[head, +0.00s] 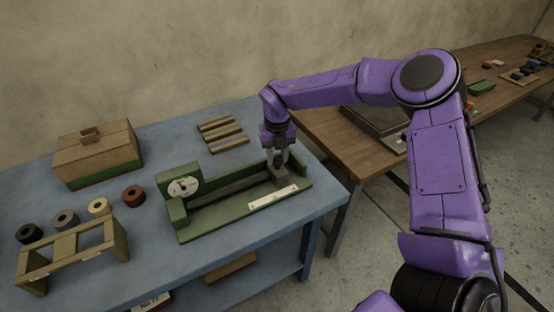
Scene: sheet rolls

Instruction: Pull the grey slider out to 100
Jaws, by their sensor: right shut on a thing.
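The grey slider (280,178) sits near the right end of a green device (226,216) with a dark rail (228,191) along its middle. A round white dial (183,187) stands at the device's left end. A pale scale strip (273,197) lies on its front right edge; its marks are too small to read. My right gripper (279,164) comes down from above and is shut on the grey slider. The fingertips are partly hidden against the slider. My left gripper is out of view.
A brown box (97,152) stands at the back left of the blue table (150,258). Several rolls, including a dark red one (134,196), stand behind a wooden rack (72,246). Wooden strips (222,134) lie behind the device. A brown table (318,127) adjoins on the right.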

